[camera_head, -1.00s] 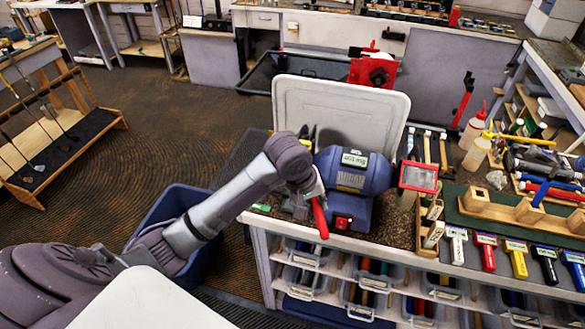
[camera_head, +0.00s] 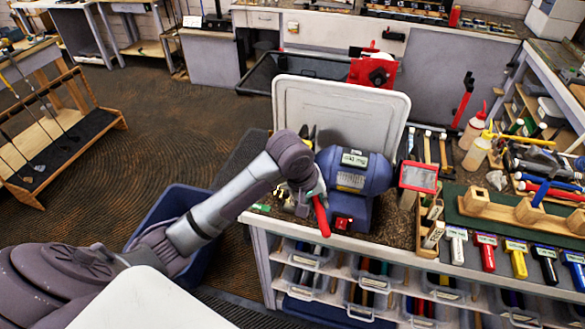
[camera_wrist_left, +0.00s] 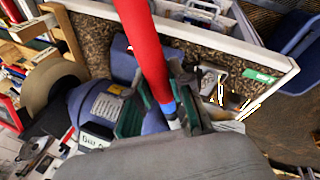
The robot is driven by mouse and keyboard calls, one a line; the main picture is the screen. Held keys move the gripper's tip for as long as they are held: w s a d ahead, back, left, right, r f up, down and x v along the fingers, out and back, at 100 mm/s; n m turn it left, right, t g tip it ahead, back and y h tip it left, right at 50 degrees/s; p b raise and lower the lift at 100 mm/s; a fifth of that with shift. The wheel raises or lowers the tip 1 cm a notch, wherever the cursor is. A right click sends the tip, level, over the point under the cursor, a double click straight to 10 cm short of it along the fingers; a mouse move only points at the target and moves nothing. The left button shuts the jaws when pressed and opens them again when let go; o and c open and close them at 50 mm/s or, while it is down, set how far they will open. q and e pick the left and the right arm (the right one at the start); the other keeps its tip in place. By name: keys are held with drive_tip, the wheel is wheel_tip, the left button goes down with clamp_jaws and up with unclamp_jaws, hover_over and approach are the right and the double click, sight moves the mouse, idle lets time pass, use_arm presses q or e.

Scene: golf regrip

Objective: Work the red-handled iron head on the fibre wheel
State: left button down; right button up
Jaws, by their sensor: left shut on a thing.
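My left gripper (camera_head: 314,188) is shut on the red-handled iron head. Its red handle (camera_head: 321,216) hangs down at the left front of the blue bench grinder (camera_head: 354,173). In the left wrist view the red handle (camera_wrist_left: 150,50) runs up from between the fingers (camera_wrist_left: 160,112), with a blue band near its lower end. The iron head itself is hidden by the gripper. A tan round wheel (camera_wrist_left: 48,88) shows on the grinder's far side in the left wrist view. I cannot tell whether the iron head touches a wheel. My right gripper is not in view.
A pale upright panel (camera_head: 340,115) stands behind the grinder. A red-framed shield (camera_head: 418,177) is on its right. Several coloured-handled tools (camera_head: 517,260) lie at the right front of the bench. A blue bin (camera_head: 180,215) stands on the floor left of the bench.

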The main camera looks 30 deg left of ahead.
use_arm(q)
drive_tip(key=shift+w+d+r, duration=0.1)
drive_tip(key=shift+w+d, duration=0.05)
drive_tip(key=shift+d, duration=0.1)
idle(0.4)
drive_tip(key=shift+a, duration=0.35)
idle(0.5)
drive_tip(key=shift+d, duration=0.4)
idle(2.1)
drive_tip(key=shift+a, duration=0.2)
drive_tip(key=shift+s+d, duration=0.2)
drive_tip(key=shift+s, duration=0.7)
drive_tip(key=shift+s+d, duration=0.2)
drive_tip(key=shift+s, duration=0.7)
drive_tip(key=s+d, duration=0.1)
drive_tip(key=s, duration=0.5)
drive_tip(key=shift+d, duration=0.2)
